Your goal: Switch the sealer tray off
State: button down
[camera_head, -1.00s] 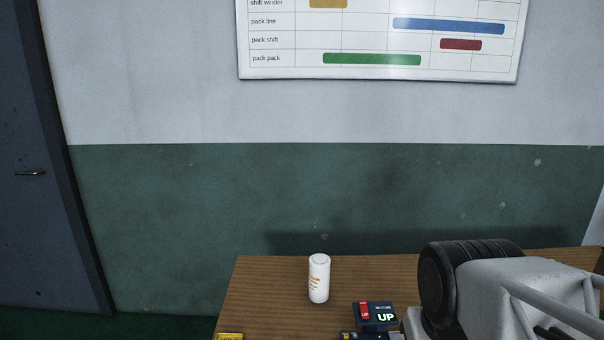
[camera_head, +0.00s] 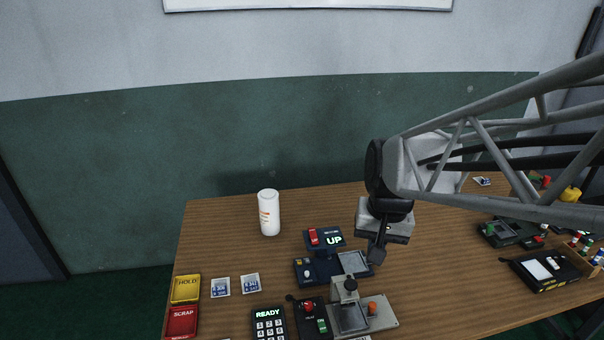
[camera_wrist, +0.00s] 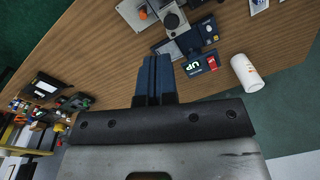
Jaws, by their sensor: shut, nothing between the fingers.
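No label naming the sealer tray is readable. A dark blue unit (camera_head: 317,282) stands mid-table with a raised panel bearing a red switch (camera_head: 313,237) and a lit "UP" display (camera_head: 334,240). A grey plate (camera_head: 354,263) is at its right. In the wrist view the display (camera_wrist: 194,67) and red switch (camera_wrist: 211,62) lie right of the fingertips. In front are a black box (camera_head: 310,331) with a red knob and green switch, and a grey press-like device (camera_head: 380,321) with an orange knob. My gripper (camera_head: 376,259) is shut and empty, above the table, right of the blue unit.
A white bottle (camera_head: 269,213) stands behind the blue unit. A "READY" keypad (camera_head: 268,324), yellow HOLD (camera_head: 186,289) and red SCRAP (camera_head: 182,322) pads, and two small cards are at left. Several dark devices (camera_head: 543,270) crowd the right end. Bare wood shows around the bottle.

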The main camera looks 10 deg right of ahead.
jog(key=w+d+f+m+g+y, duration=0.1)
jog(key=w+d+f+m, duration=0.3)
jog(key=d+f, duration=0.3)
jog(key=w+d+f+m+g+y, duration=0.1)
jog(key=w+d+f+m+y, duration=0.1)
jog(key=w+d+f+m, duration=0.2)
jog(key=w+d+f, duration=0.2)
jog(key=d+f, duration=0.2)
jog(key=f, duration=0.2)
jog(key=shift+d+f+g, duration=0.15)
jog(key=shift+d+g, duration=0.05)
jog(key=shift+g, duration=0.2)
jog(key=shift+s, duration=0.1)
jog(key=x, duration=1)
jog(key=shift+a, duration=0.1)
jog(key=a, duration=0.1)
jog(key=s+a, duration=0.1)
jog(key=shift+s+a, duration=0.1)
jog(key=shift+a, duration=0.2)
jog(key=shift+s+a, duration=0.25)
jog(key=shift+a, duration=0.2)
jog(key=shift+a, duration=0.1)
